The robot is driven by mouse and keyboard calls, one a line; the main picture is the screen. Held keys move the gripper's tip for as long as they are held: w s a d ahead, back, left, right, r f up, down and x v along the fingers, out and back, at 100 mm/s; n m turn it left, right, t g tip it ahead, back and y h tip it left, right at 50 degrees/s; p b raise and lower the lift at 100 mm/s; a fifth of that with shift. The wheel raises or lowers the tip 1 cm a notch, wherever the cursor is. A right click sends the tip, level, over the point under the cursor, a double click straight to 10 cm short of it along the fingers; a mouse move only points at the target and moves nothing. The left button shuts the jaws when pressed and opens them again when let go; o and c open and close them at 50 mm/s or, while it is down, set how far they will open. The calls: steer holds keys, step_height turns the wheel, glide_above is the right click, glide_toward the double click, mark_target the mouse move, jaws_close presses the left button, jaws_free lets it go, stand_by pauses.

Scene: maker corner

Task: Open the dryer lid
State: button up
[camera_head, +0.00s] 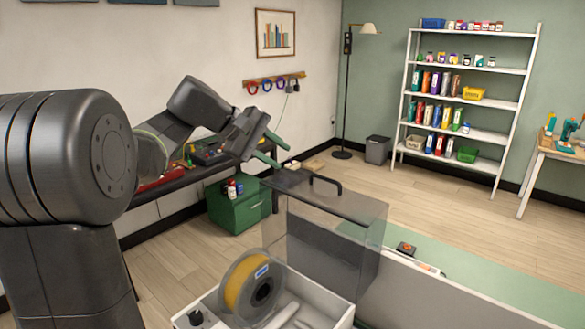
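The dryer is a low white box (340,318) in the front middle. Its clear, smoky lid (335,245) stands raised at the box's far side, with a black handle (327,183) at its top. The box's near part is uncovered; a yellow filament spool (250,283) sits upright in it, and a dark knob (196,317) is at its left. My gripper (287,162) is up and left of the handle in the picture. Its two green-tipped fingers are spread with nothing between them, and it appears apart from the handle.
A green-topped surface (480,278) with a small dark device (405,248) lies right of the dryer. A dark bench (180,185) and green cabinet (240,207) stand behind my arm. A white shelf (465,97) stands farther back. The wooden floor between is clear.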

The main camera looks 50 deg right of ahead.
steer(key=shift+v, duration=0.95)
steer(key=shift+d, duration=0.15)
steer(key=c, duration=0.5)
steer(key=s+d+m+y, duration=0.1)
steer(key=d+m, duration=0.1)
steer(key=m, duration=0.1)
steer(key=s+d+m+t, duration=0.1)
steer(key=d+m, duration=0.2)
steer(key=s+d+m+t+y, duration=0.1)
steer(key=d+m, duration=0.2)
steer(key=shift+f+y+p, duration=0.2)
steer(key=shift+y+p, duration=0.1)
steer(key=shift+p, duration=0.05)
jaws_close()
steer(key=m+t+p, duration=0.3)
steer(key=m, duration=0.4)
glide_above(328, 188)
steer(key=shift+y, duration=0.3)
steer(key=f, duration=0.8)
steer(key=shift+d, duration=0.2)
steer(key=shift+a+f, duration=0.25)
